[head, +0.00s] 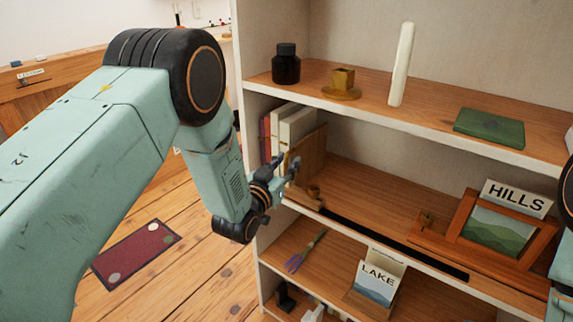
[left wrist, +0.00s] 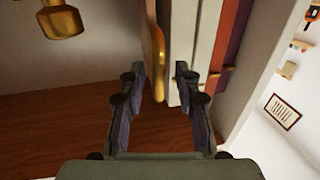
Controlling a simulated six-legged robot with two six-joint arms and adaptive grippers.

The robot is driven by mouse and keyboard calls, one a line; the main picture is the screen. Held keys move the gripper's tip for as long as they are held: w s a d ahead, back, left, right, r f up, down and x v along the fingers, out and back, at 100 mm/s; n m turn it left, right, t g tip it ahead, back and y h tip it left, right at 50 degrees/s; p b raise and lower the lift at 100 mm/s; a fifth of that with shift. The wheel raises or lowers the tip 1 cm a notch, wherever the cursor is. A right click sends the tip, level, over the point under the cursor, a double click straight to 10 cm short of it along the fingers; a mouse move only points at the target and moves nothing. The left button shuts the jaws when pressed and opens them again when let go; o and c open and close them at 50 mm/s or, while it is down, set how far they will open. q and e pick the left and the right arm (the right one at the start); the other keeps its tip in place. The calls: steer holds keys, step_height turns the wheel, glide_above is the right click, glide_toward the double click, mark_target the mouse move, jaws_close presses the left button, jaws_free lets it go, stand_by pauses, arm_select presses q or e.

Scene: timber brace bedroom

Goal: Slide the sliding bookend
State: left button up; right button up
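The sliding bookend (head: 310,155) is an upright wooden panel on the middle shelf, against the right side of a short row of books (head: 296,125). A small knob (head: 313,192) stands at its foot near a dark slot (head: 390,243) along the shelf front. My left gripper (head: 287,168) is at the shelf front by the bookend. In the left wrist view, its fingers (left wrist: 158,78) are apart, with the bookend's edge (left wrist: 156,62) and pale book spines (left wrist: 183,40) beyond the gap. Whether a finger touches them is unclear. My right gripper is out of view.
A framed green picture (head: 497,232) with a HILLS sign (head: 515,197) stands at the shelf's right. The shelf between it and the bookend is mostly clear. The upper shelf (head: 430,113) overhangs, holding a black jar (head: 286,67) and a white stick (head: 401,65).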

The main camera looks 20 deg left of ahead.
arm_select(q)
jaws_close()
stand_by(0.3)
stand_by(0.5)
